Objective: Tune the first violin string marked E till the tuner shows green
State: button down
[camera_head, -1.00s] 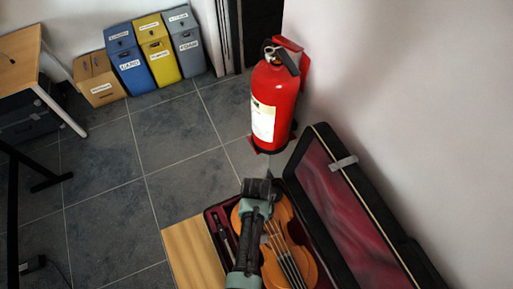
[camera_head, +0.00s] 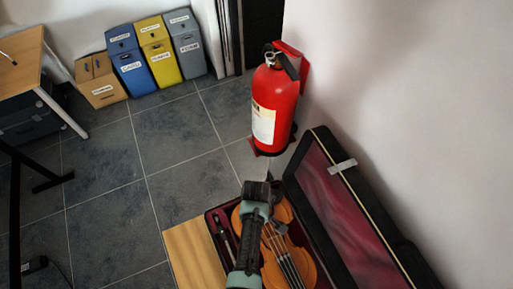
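An orange-brown violin (camera_head: 306,262) lies in an open dark case (camera_head: 213,222) at the bottom of the view, its strings (camera_head: 285,262) running lengthwise. My gripper (camera_head: 266,180) is over the far end of the violin, with my arm covering part of its body. The fingers are small and dark, and I cannot tell if they are open or shut or touch anything. The E string cannot be told from the others. The tuner and its display cannot be made out.
The case lid (camera_head: 350,220) stands open on the right, near the white wall. A wooden surface (camera_head: 190,253) lies left of the case. A red fire extinguisher (camera_head: 275,105) stands beyond it. Coloured bins (camera_head: 131,68) line the back wall. The tiled floor at left is mostly clear.

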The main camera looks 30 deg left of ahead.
dwell(0.4)
jog(key=c, duration=1.1)
grip_release()
jog(key=shift+r, duration=0.15)
notch_tip(320, 180, up, 13)
jog(key=shift+f, duration=0.1)
